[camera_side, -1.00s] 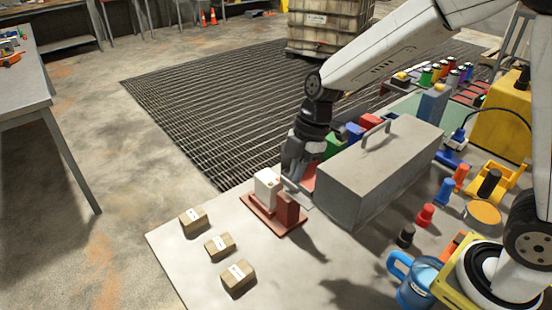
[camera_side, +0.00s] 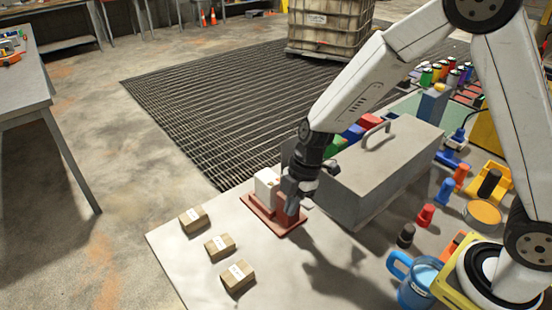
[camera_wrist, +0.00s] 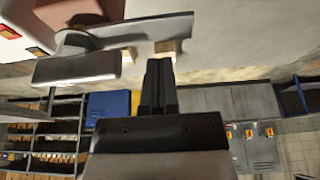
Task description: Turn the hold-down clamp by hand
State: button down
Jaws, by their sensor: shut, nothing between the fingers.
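The hold-down clamp fixture has a red-brown base plate (camera_side: 262,214) with a white block (camera_side: 266,184) on it, beside a red post mostly hidden by my gripper (camera_side: 290,204). My gripper points down at the right side of the fixture, close to the post; I cannot tell whether it touches. In the wrist view a grey clamp arm (camera_wrist: 140,32), with a round pivot and a wider grey end, crosses the upper left. There my gripper (camera_wrist: 160,64) is shut and empty, its fingertips just below the arm in the picture.
A large grey toolbox (camera_side: 370,180) with a top handle stands right behind my gripper. Several small cardboard boxes (camera_side: 220,245) lie in front of the fixture. Coloured cups, a blue mug (camera_side: 415,285) and a yellow holder (camera_side: 488,184) stand at right. The table's front corner is clear.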

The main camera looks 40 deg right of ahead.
aim_at(307, 203)
jog(key=shift+d, duration=0.95)
jog(key=shift+s+d+n+g, duration=0.1)
jog(key=shift+d+n+g, duration=0.35)
jog(key=shift+n, duration=0.55)
jog(key=shift+d+n, duration=0.25)
jog(key=shift+n, duration=0.15)
jog(key=n, duration=0.1)
jog(key=d+n+g, duration=0.1)
jog(key=n, duration=0.1)
jog(key=shift+d+h, duration=0.25)
jog(key=shift+h, duration=0.05)
jog(key=shift+w+d, duration=0.8)
jog(key=shift+d, duration=0.2)
jog(key=shift+w+d, duration=0.8)
jog(key=shift+d, duration=0.15)
jog(key=shift+w+d, duration=0.1)
jog(key=shift+w, duration=0.1)
jog(key=shift+s, duration=0.2)
